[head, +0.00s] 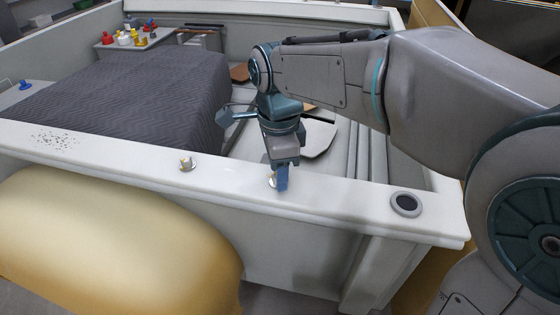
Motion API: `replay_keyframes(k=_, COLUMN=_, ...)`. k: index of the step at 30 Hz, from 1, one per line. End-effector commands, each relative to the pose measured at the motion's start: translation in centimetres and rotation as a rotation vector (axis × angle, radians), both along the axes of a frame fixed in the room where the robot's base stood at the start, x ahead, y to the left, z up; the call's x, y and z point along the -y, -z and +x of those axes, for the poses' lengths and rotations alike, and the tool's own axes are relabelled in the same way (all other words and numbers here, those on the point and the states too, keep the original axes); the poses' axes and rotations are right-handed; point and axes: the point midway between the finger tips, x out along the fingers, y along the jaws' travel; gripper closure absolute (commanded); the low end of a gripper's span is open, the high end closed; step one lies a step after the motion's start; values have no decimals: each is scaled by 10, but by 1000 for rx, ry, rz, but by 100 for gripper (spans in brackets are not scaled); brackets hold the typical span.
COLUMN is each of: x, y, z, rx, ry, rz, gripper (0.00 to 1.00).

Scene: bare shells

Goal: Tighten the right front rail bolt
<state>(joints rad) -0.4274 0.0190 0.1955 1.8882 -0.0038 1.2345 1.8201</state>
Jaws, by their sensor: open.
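A white rail (330,203) runs across the front of the pale shell. Two bolts show on its top. The left one (187,164) stands clear, with a bright metal head. The right bolt (272,181) is partly hidden behind my gripper. My gripper (282,184) points down at the right bolt, with its blue fingertips right at it. The fingers are open, seen nearly edge on. I cannot tell whether they touch the bolt or stand around it.
A round dark-centred fitting (406,203) sits on the rail's right end. A dark grey quilted cover (140,93) fills the left inside. Red, yellow and white knobs (125,38) stand on a ledge behind it. A large tan rounded form (105,240) lies in front of the rail.

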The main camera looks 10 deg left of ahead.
Motion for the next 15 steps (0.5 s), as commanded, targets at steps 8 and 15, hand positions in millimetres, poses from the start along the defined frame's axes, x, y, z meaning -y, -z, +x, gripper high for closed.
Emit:
replay_keyframes(k=8, x=-1, y=-36, z=1, rx=4, ry=0, rz=3, gripper=59)
replay_keyframes(k=15, x=-1, y=-92, z=1, rx=3, ry=0, rz=2, gripper=59)
